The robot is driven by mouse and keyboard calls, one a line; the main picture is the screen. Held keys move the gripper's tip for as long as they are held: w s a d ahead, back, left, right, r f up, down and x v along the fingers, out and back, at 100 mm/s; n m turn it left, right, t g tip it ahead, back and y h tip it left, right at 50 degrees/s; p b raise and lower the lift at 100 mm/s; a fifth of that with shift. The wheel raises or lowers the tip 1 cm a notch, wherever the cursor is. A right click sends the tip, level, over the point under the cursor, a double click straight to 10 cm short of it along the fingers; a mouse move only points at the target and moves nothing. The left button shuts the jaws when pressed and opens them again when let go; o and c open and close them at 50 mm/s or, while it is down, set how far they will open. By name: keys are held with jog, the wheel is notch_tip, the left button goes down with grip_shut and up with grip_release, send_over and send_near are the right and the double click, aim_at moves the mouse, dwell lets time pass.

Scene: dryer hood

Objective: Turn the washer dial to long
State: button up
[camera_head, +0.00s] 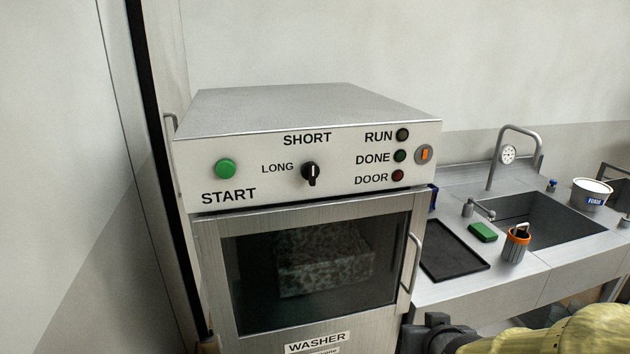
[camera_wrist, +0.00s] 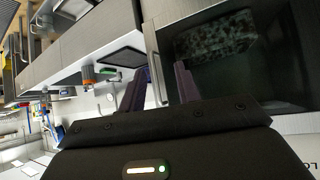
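The washer dial (camera_head: 310,172) is a black knob in the middle of the white panel in the head view. Its white mark points down, away from LONG (camera_head: 277,168) at its left and SHORT (camera_head: 307,139) above it. My gripper (camera_wrist: 160,82) is open and empty in the wrist view, its two dark fingers apart in front of the washer door side. In the head view, a dark part of my gripper (camera_head: 436,334) shows at the lower right edge, below and right of the dial and apart from it. The fingertips are not clear there.
The washer (camera_head: 305,110) has a green START button (camera_head: 225,168), lamps and an orange switch (camera_head: 424,154). Its glass door is shut, with a handle (camera_head: 413,262) on the right. A sink counter (camera_head: 520,273) with a tray, green sponge and orange-rimmed cup stands right. Space before the panel looks clear.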

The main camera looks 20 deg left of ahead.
jog(key=s+a+r+n+t+y+b, duration=0.1)
jog(key=s+a+r+n+t+y, duration=0.1)
jog(key=a+r+t+y, duration=0.2)
jog(key=s+a+r+n+t+y+b, duration=0.1)
jog(key=a+r+t+y, duration=0.4)
jog(key=a+r, duration=0.6)
notch_tip(320, 180, up, 3)
jog(key=shift+s+r+n+y+b, duration=0.1)
jog(key=shift+s+n+y+b, duration=0.3)
jog(key=shift+b, duration=0.35)
jog(key=shift+s+a+t+h, duration=0.1)
jog(key=shift+t+h, duration=0.2)
jog(key=p, duration=1.4)
send_near(312, 167)
jog(key=p+x, duration=0.6)
jog(key=x, duration=0.2)
jog(key=shift+w, duration=0.25)
